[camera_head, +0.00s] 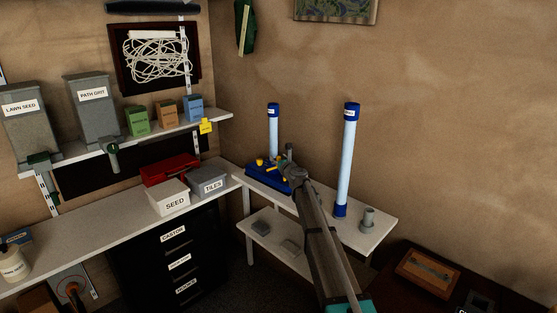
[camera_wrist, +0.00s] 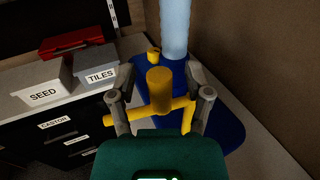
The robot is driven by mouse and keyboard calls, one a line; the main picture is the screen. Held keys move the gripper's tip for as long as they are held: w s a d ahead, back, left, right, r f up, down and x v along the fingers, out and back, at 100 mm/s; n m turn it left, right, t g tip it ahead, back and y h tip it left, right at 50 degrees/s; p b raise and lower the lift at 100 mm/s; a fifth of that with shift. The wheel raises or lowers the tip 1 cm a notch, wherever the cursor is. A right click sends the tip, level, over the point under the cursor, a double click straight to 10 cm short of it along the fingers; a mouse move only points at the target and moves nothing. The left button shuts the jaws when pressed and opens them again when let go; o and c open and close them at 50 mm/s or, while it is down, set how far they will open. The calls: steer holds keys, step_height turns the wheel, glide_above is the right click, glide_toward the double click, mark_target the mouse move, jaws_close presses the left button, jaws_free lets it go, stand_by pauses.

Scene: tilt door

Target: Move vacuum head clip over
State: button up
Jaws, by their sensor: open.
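A yellow piece (camera_wrist: 160,84) with an upright round knob and a crossbar sits over a blue base (camera_wrist: 222,120) in the wrist view; I take it for the vacuum head clip. My gripper (camera_wrist: 162,97) is open, with one grey finger on each side of the knob. I cannot tell whether the fingers touch the yellow piece. In the head view, my gripper (camera_head: 289,168) is at the blue base (camera_head: 262,181) on the back bench, and partly hides the yellow parts. A smaller yellow part (camera_wrist: 154,54) stands behind the knob, beside a pale blue tube (camera_wrist: 175,28).
A tall blue-capped tube (camera_head: 346,160) and a grey fitting (camera_head: 367,218) stand on the bench right of my arm. The SEED box (camera_head: 169,197), TILES box (camera_head: 208,182) and red case (camera_head: 170,168) are on the left bench. The wall closes off the back.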

steer(key=shift+c, duration=0.3)
jaws_close()
steer(key=shift+d, duration=0.2)
